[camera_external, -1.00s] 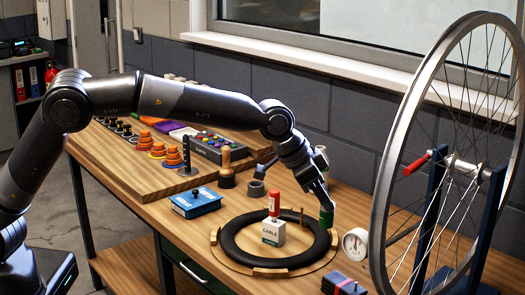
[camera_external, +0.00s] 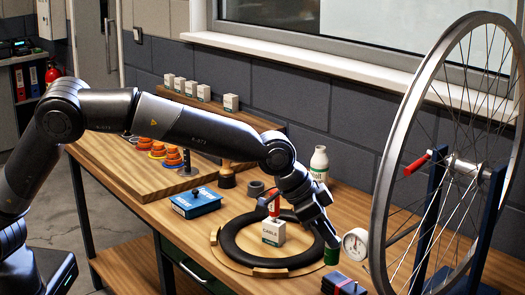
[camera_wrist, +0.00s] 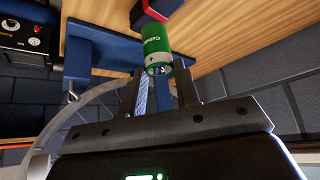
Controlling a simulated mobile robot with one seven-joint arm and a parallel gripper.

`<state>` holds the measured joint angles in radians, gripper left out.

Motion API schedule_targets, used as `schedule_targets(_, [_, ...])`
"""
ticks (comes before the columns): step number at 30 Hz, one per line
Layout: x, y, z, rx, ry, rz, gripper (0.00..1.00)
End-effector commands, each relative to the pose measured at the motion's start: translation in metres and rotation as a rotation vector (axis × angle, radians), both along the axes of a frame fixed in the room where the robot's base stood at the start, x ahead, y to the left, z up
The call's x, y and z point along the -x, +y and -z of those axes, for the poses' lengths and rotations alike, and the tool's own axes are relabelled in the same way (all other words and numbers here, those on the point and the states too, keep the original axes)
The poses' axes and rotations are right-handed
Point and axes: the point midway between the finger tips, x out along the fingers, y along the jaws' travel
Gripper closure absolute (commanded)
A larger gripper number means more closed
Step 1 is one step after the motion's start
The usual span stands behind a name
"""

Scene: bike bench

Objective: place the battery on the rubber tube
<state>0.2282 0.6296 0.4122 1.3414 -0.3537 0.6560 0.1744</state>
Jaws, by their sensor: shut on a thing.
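The green battery (camera_external: 331,256) hangs in my gripper (camera_external: 328,240), just past the right edge of the rubber tube. In the wrist view my gripper (camera_wrist: 160,88) is shut on the battery (camera_wrist: 157,45), whose plus end faces the camera. The rubber tube (camera_external: 240,258) is a black ring lying flat on a round wooden board (camera_external: 222,262) with raised blocks at its rim. My wrist hides part of the ring's back right. I cannot tell how high the battery is above the bench.
A gauge (camera_external: 355,242), a blue-and-red item (camera_external: 342,284) and a wheel on a stand (camera_external: 385,180) are to the right. A white bottle (camera_external: 319,163) stands behind; a blue case (camera_external: 195,203) is left.

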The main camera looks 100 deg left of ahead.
Motion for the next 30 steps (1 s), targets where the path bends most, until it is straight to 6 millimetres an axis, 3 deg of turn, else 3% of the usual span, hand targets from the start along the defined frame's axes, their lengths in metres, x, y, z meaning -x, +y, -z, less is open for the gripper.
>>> schedule_targets(3, [-0.009, 0.018, 0.012, 0.0, 0.0, -0.002, 0.97])
schedule_targets(7, [-0.014, 0.027, 0.018, 0.0, -0.001, -0.001, 0.97])
schedule_targets(18, [-0.014, 0.028, 0.058, 0.0, 0.001, 0.001, 0.97])
schedule_targets(29, [-0.014, 0.028, 0.062, -0.001, 0.0, 0.001, 0.97])
schedule_targets(30, [-0.014, 0.028, 0.062, -0.001, 0.0, 0.001, 0.69])
